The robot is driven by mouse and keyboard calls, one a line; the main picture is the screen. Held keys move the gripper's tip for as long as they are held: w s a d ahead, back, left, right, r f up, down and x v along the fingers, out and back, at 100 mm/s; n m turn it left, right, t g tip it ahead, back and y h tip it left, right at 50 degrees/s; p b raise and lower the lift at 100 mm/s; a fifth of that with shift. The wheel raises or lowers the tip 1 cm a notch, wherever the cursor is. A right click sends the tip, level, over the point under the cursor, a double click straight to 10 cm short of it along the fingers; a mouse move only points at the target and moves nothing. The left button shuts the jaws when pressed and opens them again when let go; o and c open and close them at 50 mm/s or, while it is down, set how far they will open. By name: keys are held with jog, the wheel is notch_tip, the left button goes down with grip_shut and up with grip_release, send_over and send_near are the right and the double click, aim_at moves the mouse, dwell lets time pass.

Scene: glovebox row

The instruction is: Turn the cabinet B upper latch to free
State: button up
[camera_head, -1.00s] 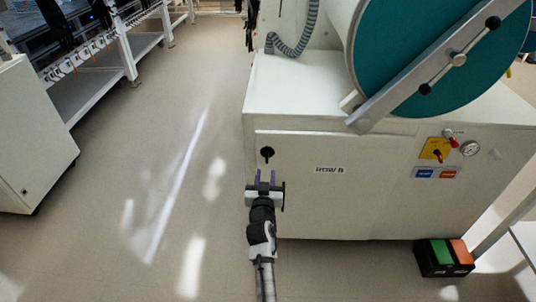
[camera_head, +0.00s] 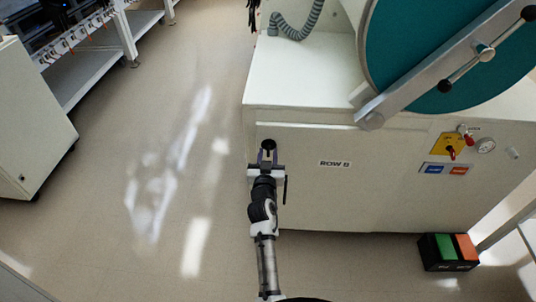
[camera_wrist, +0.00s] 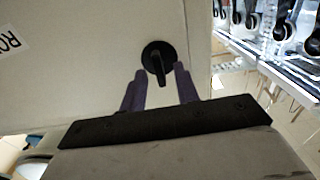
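The latch (camera_head: 268,145) is a black round knob at the upper left of the white cabinet front (camera_head: 395,190), left of the "ROW B" label. In the wrist view the latch (camera_wrist: 153,49) shows a raised bar handle pointing roughly up and down in the picture. My gripper (camera_head: 267,158) is right at the latch in the head view. In the wrist view my gripper (camera_wrist: 160,70) is open, with its purple fingers on either side of the handle's lower end. No contact shows clearly, and I cannot tell how far the fingers reach past the handle.
A teal round door (camera_head: 430,50) with a metal bar is above the cabinet. A yellow switch panel (camera_head: 455,144) and a gauge are at right. A green and orange pedal box (camera_head: 448,252) stands on the floor. Open floor (camera_head: 120,230) lies to the left.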

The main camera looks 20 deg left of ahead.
grip_shut()
jog(key=n, duration=0.6)
jog(key=shift+a+r+p, duration=0.1)
jog(key=shift+p, duration=0.2)
jog(key=n+p, duration=0.2)
jog(key=n, duration=1)
jog(key=shift+a+p, duration=0.15)
jog(key=shift+p, duration=0.2)
jog(key=shift+f, duration=0.2)
grip_release()
